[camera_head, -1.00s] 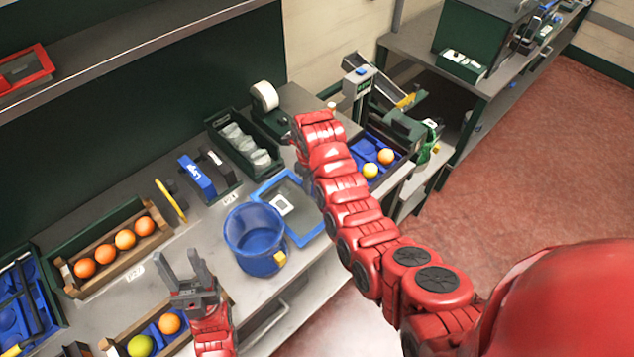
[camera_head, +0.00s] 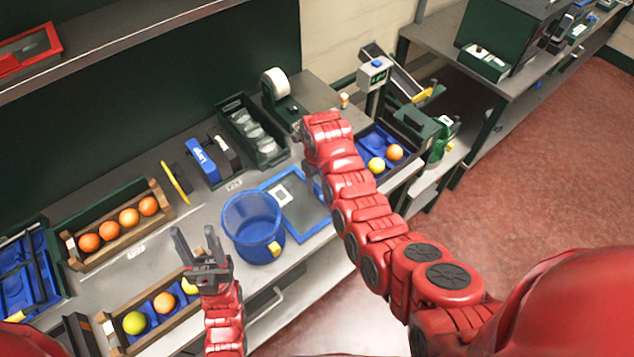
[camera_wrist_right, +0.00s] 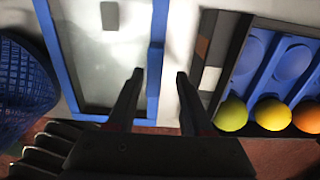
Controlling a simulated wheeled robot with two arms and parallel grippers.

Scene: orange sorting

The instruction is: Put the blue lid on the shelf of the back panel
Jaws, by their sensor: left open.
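The blue lid appears to be the flat, blue-framed panel (camera_head: 326,221) with a pale centre, on the bench beside the blue bucket (camera_head: 253,225). The lid's frame (camera_wrist_right: 155,60) also shows in the right wrist view. There my right gripper (camera_wrist_right: 160,76) is open, with one finger on each side of the frame's right bar. I cannot tell whether the fingers touch it or hover above. My red right arm hides part of the lid in the head view. My left gripper (camera_head: 195,236) is open and empty, left of the bucket. The back-panel shelf (camera_head: 130,46) runs across the upper left.
A red-framed tray (camera_head: 50,35) is on the shelf. Wooden crates of fruit (camera_head: 120,245) stand at the left and front left. A crate with fruit (camera_wrist_right: 218,65) is right of my right gripper. A dark tray of jars (camera_head: 230,112) is behind the lid.

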